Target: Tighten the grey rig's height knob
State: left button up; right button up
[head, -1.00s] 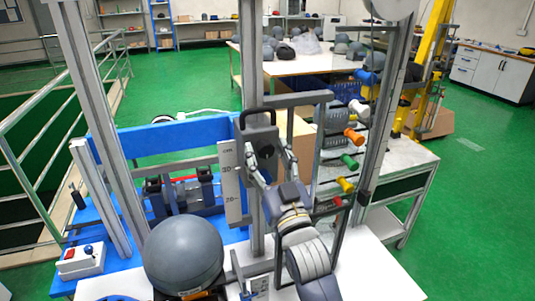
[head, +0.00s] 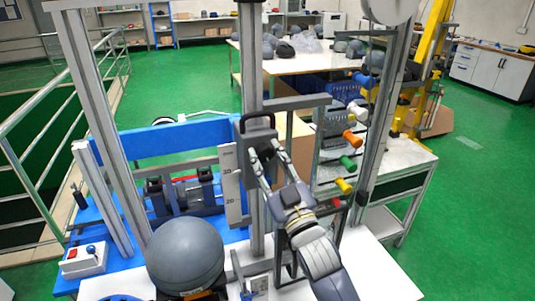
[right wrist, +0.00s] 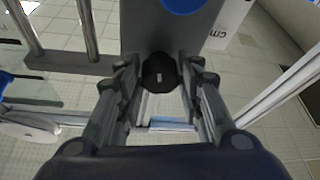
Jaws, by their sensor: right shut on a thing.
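The grey rig's height knob is a small black round knob (right wrist: 160,72) on the grey carriage (head: 243,140), seen in the right wrist view. The carriage has a black handle on top and sits on the upright post, beside a white cm scale (head: 230,185). My right gripper (head: 266,158) is shut on the knob, with one finger on each side of it in the right wrist view (right wrist: 160,76). In the head view the fingers hide most of the knob. My left gripper is not in view.
A grey ball (head: 185,254) sits low at the front left. A control box (head: 83,262) with a red and a blue control stands at far left. A rack of coloured handles (head: 347,162) is close on the right. Tall grey posts frame the rig.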

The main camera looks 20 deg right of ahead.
jog(key=n+y+p, duration=0.1)
jog(key=n, duration=0.1)
jog(key=n+g+y+p, duration=0.1)
jog(key=n, duration=0.1)
jog(key=n+p, duration=0.1)
jog(key=n, duration=0.1)
jog(key=shift+d+r+n+y+p, duration=0.15)
jog(key=shift+r+n+y+p, duration=0.15)
jog(key=shift+r+y+p, duration=0.1)
jog(key=n+g+p, duration=0.1)
jog(key=n+p, duration=0.2)
jog(key=n+g+y+p, duration=0.1)
jog(key=n+p, duration=0.2)
jog(key=n+g+p, duration=0.2)
jog(key=n+p, duration=0.1)
jog(key=shift+d+r+n+y, duration=0.2)
jog(key=shift+n+y, duration=0.1)
jog(key=shift+n, duration=0.1)
jog(key=shift+f+n+g+p, duration=0.15)
jog(key=shift+n+g+p, duration=0.25)
jog(key=shift+n+p, duration=0.65)
jog(key=o, duration=0.9)
jog(key=shift+o, duration=0.8)
jog(key=shift+a+f, duration=0.1)
jog(key=shift+a, duration=0.05)
